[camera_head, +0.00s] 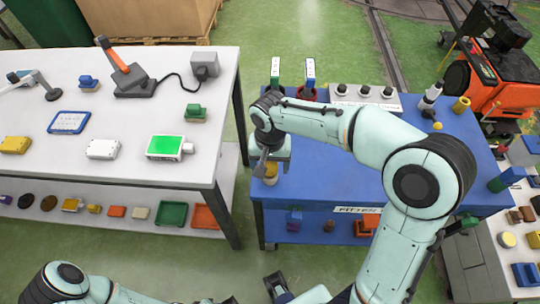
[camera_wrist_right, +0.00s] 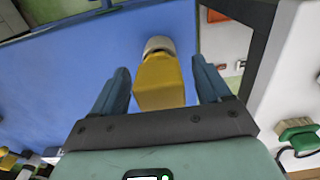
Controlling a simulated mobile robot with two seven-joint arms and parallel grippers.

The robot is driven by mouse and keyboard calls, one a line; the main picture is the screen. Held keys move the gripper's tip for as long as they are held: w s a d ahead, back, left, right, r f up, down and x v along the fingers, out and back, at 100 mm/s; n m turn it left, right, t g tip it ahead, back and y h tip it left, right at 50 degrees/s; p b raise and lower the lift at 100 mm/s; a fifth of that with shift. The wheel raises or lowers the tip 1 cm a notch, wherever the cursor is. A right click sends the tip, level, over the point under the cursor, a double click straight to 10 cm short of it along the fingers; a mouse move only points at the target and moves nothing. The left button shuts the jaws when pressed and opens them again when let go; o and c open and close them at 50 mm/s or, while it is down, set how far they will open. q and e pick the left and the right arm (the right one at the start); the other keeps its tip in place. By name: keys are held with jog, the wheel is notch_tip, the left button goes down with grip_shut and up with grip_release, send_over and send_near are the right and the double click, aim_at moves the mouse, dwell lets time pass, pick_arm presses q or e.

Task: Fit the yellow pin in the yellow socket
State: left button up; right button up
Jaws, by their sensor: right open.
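The yellow pin (camera_wrist_right: 160,82) is a yellow block-like piece with a pale round end, at the left edge of the blue table (camera_head: 325,190). It also shows in the head view (camera_head: 271,174), partly hidden by my gripper. My right gripper (camera_wrist_right: 160,68) is open, its two fingers on either side of the yellow piece with visible gaps. In the head view my right gripper (camera_head: 267,164) is low over the table's left side. A yellow cylinder (camera_head: 461,104), possibly the yellow socket, stands at the table's far right. My left gripper is not clearly in view.
A yellow ball-topped piece (camera_head: 437,126) and a grey and white fitting (camera_head: 430,95) stand on the right side. A panel with dark knobs (camera_head: 365,95) is at the back. A white table (camera_head: 120,160) is left, across a gap. My right arm hides the table's middle.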

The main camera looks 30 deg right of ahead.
jog(key=shift+f, duration=0.4)
jog(key=c, duration=1.2)
jog(key=o, duration=0.4)
jog(key=shift+r, duration=0.1)
jog(key=c, duration=0.4)
jog(key=shift+o, duration=0.2)
pick_arm(q)
jog(key=shift+w+r+p, duration=0.2)
jog(key=shift+r+p, duration=0.25)
pick_arm(e)
jog(key=shift+r, duration=0.65)
pick_arm(q)
jog(key=shift+w+r+p, duration=0.4)
jog(key=shift+r+p, duration=0.3)
jog(key=shift+r, duration=0.1)
jog(key=shift+w+r+p, duration=0.35)
jog(key=shift+r+p, duration=0.3)
jog(key=shift+r, duration=0.1)
jog(key=shift+w+r+p, duration=0.4)
jog(key=shift+r+p, duration=0.3)
jog(key=shift+r, duration=0.1)
pick_arm(e)
jog(key=shift+r, duration=3.05)
